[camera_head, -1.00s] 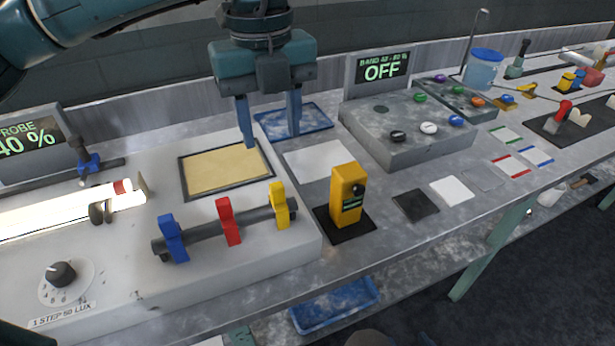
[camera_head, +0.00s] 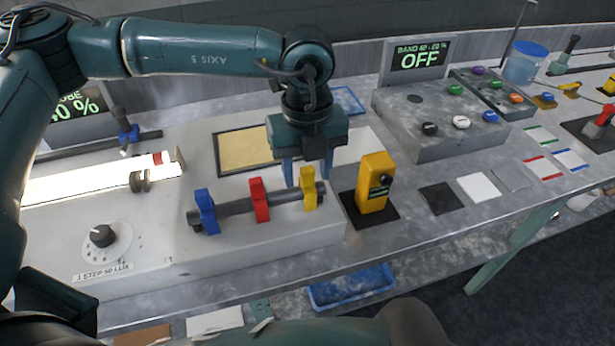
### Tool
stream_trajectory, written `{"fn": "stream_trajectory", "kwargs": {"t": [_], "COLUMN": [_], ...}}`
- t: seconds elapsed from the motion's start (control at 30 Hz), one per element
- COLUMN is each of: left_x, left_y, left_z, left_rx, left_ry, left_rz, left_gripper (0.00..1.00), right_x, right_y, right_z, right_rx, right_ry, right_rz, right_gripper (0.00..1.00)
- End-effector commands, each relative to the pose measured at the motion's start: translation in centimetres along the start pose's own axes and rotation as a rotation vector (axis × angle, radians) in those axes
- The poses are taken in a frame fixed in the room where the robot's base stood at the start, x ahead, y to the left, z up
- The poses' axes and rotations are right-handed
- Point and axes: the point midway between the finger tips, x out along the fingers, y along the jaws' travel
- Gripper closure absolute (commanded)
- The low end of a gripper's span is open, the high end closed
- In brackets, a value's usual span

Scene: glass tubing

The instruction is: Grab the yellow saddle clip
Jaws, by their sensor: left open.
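The yellow saddle clip (camera_head: 308,190) sits upright at the right end of a dark horizontal rod (camera_head: 237,206) on the light grey bench unit. A red clip (camera_head: 259,200) and a blue clip (camera_head: 206,211) stand on the same rod to its left. My left gripper (camera_head: 307,176) points down with its jaws apart, just above and behind the yellow clip. The fingertips are near the clip's top; I cannot tell whether they touch it. Nothing shows between the fingers clear of the clip. My right gripper is not in view.
A yellow upright block (camera_head: 375,183) on a black pad stands close to the right of the rod. A glowing tube (camera_head: 90,186) lies at left, above a dial (camera_head: 103,236).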

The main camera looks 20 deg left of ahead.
Motion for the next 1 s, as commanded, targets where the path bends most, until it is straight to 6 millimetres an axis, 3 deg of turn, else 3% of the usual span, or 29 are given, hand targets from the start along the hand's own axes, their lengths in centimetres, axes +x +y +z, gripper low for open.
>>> {"fn": "stream_trajectory", "kwargs": {"t": [0.27,0.83,1.0], "left_x": [0.53,0.48,0.47], "left_y": [-0.03,-0.02,-0.02], "left_z": [-0.03,-0.03,-0.03], "left_rx": [0.001,0.001,0.001], "left_ry": [0.0,0.0,0.0], "left_rz": [-0.002,-0.001,-0.001], "left_gripper": [0.55,1.0,1.0], "right_x": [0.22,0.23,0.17], "right_y": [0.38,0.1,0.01], "right_z": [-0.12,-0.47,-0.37], "right_rx": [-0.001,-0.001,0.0], "right_ry": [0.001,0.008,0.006], "right_rz": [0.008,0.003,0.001], "right_gripper": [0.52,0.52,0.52]}}
